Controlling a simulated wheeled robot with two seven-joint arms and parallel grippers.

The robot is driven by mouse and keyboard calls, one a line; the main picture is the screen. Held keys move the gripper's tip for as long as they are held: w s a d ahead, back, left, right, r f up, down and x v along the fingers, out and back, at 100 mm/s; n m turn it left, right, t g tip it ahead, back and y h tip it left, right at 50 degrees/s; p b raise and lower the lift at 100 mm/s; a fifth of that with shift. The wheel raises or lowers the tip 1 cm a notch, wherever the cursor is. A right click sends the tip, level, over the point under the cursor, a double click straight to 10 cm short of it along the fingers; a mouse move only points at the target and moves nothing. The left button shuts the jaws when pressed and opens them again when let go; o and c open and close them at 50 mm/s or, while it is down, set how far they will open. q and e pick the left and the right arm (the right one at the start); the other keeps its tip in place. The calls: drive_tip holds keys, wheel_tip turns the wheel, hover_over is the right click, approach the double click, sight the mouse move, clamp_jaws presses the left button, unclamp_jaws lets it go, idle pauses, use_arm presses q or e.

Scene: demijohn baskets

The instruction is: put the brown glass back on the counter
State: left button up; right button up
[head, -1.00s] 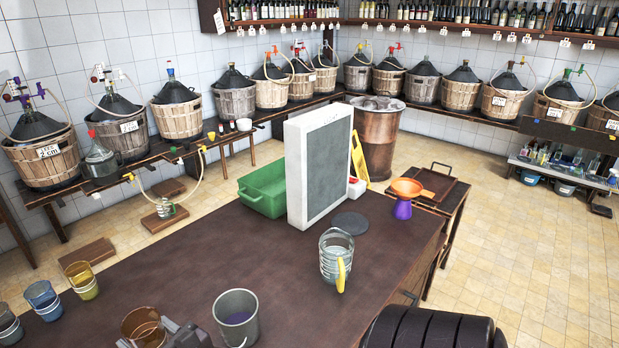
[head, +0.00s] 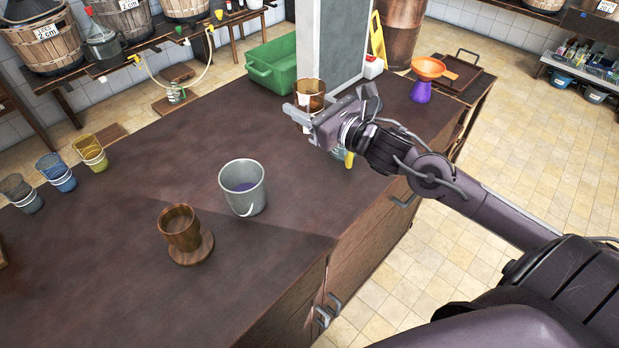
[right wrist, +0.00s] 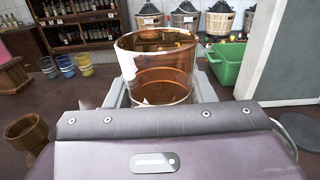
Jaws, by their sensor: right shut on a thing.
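The brown glass (head: 311,92) is clear amber-brown and upright between the fingers of my right gripper (head: 308,112). In the right wrist view the same glass (right wrist: 157,72) stands between the two fingers (right wrist: 160,92), and its inside looks empty. My right gripper is shut on it, near the grey-white panel at the far part of the dark counter (head: 130,235). The glass looks held above the counter, though its base is partly hidden by the gripper. My left gripper is not in view.
A glass jug with a yellow handle (head: 349,160) is mostly hidden behind my right gripper. A grey bucket (head: 242,190), a wooden cup (head: 180,228) on a round coaster and several coloured cups stand on the counter. A green tub (head: 272,70) is at the back. The left-middle counter is clear.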

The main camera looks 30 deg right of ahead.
wheel_tip(320, 180, down, 14)
drive_tip(key=shift+r+p, duration=0.1)
drive_tip(key=shift+p, duration=0.85)
drive_tip(key=shift+f, duration=2.35)
drive_tip(key=shift+f, duration=0.1)
drive_tip(key=o, duration=1.1)
